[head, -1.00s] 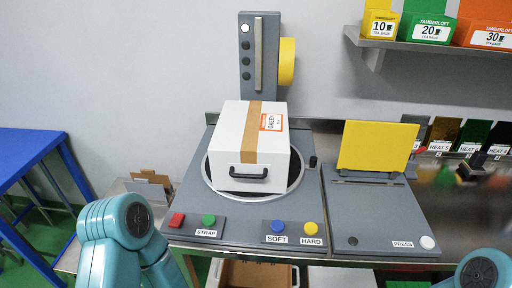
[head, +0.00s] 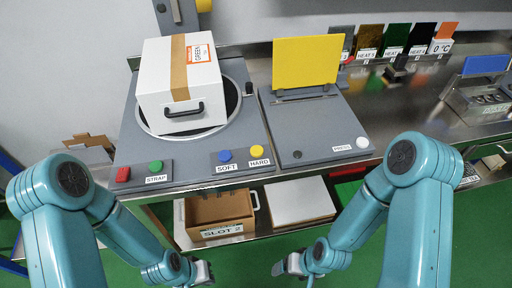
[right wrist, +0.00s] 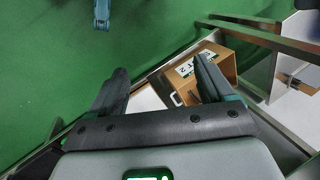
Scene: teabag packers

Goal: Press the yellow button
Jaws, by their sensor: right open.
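The yellow button (head: 256,151) sits on the front panel of the strapping machine, above the "HARD" label and right of the blue button (head: 225,156) marked "SOFT". My left gripper (head: 207,272) is low in front of the bench, below the button and apart from it; its jaw opening is too small to tell. My right gripper (head: 278,268) is also low in front of the bench, below the button. In the right wrist view my right gripper (right wrist: 160,85) is open, with nothing between its fingers.
A white box (head: 180,88) sits on the round turntable. Red (head: 123,174) and green (head: 155,167) buttons are at the panel's left, and a white press button (head: 362,143) is at right. A cardboard box (head: 218,209) lies on the lower shelf.

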